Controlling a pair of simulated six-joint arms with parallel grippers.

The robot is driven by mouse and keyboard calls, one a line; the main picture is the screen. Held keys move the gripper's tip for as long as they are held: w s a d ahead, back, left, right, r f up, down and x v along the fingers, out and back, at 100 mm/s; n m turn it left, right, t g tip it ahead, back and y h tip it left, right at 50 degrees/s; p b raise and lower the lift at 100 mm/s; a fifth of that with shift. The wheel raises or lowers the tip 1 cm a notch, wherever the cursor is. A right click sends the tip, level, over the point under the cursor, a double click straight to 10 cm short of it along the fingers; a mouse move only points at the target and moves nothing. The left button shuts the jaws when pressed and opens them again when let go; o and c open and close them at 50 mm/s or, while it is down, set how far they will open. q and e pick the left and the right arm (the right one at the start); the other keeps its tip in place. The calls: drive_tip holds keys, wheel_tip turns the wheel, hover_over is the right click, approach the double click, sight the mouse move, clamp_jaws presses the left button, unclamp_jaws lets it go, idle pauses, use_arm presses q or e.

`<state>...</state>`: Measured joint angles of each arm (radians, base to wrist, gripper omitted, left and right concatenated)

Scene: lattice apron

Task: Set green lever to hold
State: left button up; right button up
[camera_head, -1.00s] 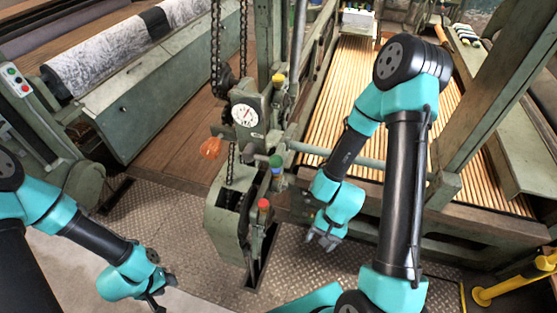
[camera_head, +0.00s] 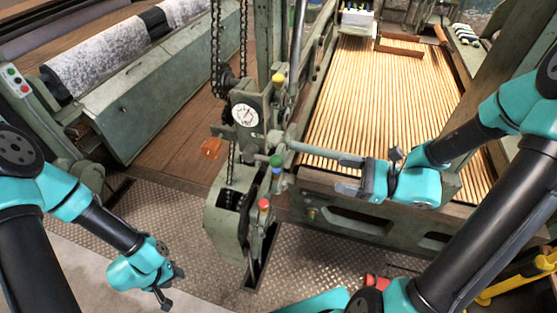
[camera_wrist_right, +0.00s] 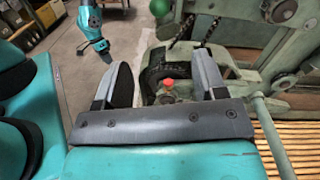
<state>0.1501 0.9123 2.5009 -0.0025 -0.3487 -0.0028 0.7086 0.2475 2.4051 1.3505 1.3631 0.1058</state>
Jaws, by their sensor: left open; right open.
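The green lever's knob (camera_head: 276,161) is on the grey-green lever stand (camera_head: 228,215) in the middle of the head view, just above a blue part. A green knob (camera_wrist_right: 160,7) also shows at the top edge of the right wrist view. My right gripper (camera_head: 362,176) is open and empty, to the right of the green knob and apart from it. Its two spread fingers show in the right wrist view (camera_wrist_right: 163,78), with a red knob (camera_wrist_right: 169,83) seen between them. My left gripper (camera_head: 172,286) is open and low at the left, away from the levers.
A red knob (camera_head: 263,204) sits below the green one, and a yellow knob (camera_head: 278,77) is above it. A dial (camera_head: 245,115) and hanging chain (camera_head: 215,50) are nearby. A horizontal bar (camera_head: 325,152) runs right from the stand. The slatted bed (camera_head: 375,95) lies behind.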

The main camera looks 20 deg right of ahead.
sight(276, 162)
drive_tip(key=shift+a, duration=0.1)
drive_tip(key=x, duration=1.7)
drive_tip(key=shift+w+a, duration=0.1)
drive_tip(key=shift+a, duration=0.1)
drive_tip(key=shift+c, duration=0.5)
clamp_jaws()
drive_tip(key=shift+f, duration=0.1)
